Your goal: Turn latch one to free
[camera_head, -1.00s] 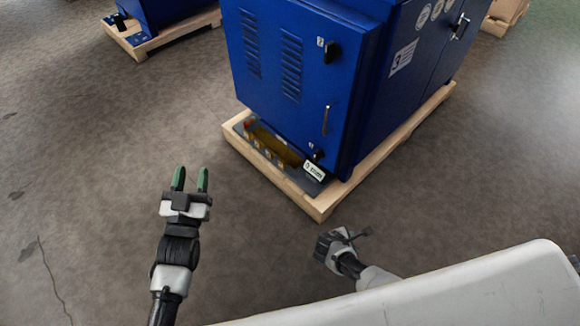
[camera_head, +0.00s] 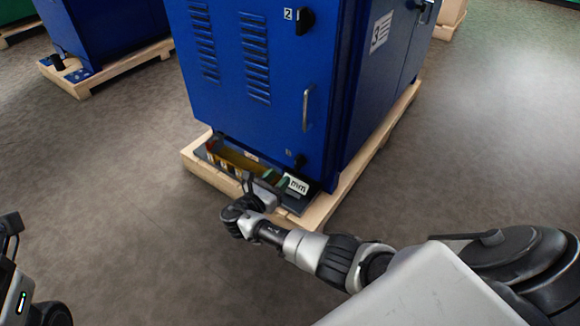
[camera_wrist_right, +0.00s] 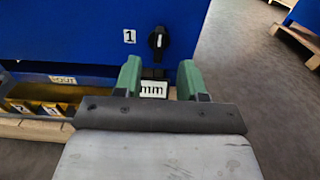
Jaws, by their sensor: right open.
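Latch one (camera_wrist_right: 158,42) is a small black knob low on the blue cabinet door (camera_head: 265,85), with a label "1" to its left. In the wrist view its handle looks upright. It also shows in the head view (camera_head: 298,161). My right gripper (camera_wrist_right: 160,80) is open and empty, its two green fingers pointing at the door, below and short of the latch. In the head view the right gripper (camera_head: 266,183) is low in front of the cabinet's base.
The door also has a vertical handle (camera_head: 306,108) and latch two (camera_head: 305,18).

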